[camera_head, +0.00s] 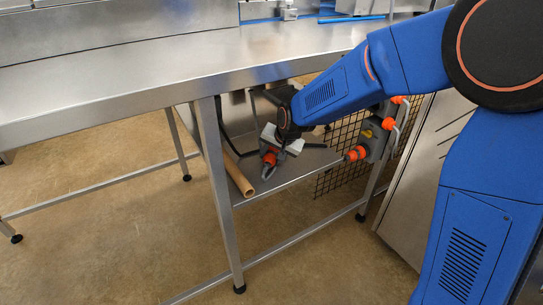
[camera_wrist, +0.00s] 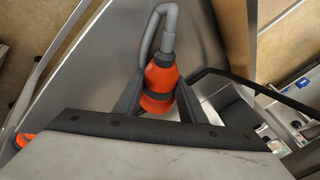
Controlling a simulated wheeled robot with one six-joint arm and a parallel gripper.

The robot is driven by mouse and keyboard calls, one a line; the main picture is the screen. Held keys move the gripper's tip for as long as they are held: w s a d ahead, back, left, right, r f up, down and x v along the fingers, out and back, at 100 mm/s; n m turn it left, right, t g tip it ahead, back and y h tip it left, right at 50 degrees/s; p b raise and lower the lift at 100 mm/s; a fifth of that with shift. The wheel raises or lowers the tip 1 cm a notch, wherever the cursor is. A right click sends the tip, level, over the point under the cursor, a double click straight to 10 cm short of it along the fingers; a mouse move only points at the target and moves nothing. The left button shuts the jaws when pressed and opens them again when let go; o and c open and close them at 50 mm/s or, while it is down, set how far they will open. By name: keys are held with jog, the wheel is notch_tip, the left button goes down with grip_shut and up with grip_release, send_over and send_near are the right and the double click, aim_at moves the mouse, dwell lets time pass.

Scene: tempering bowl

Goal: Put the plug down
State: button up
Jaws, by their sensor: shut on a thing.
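The plug (camera_wrist: 161,78) is orange with a dark band, and a grey cable loops from its end. My gripper (camera_wrist: 157,98) is shut on it, with one dark finger on each side. In the head view the plug (camera_head: 269,159) shows orange at the end of my gripper (camera_head: 275,150), under the steel table top. They are over or close to the lower shelf (camera_head: 300,166); I cannot tell whether the plug touches it.
A brown tube (camera_head: 238,174) lies on the shelf, left of my gripper. A grey socket box (camera_head: 377,140) with orange connectors hangs on a black mesh (camera_head: 343,133) to the right. The table top (camera_head: 130,75) is above, with a front leg (camera_head: 220,190) nearby.

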jog(key=shift+d+f, duration=0.1)
jog(key=shift+f, duration=0.25)
jog(key=o, duration=0.9)
jog(key=shift+s, duration=0.1)
jog(key=shift+f, duration=0.1)
jog(key=shift+r, duration=0.4)
jog(key=v, duration=1.2)
jog(key=shift+r, duration=0.35)
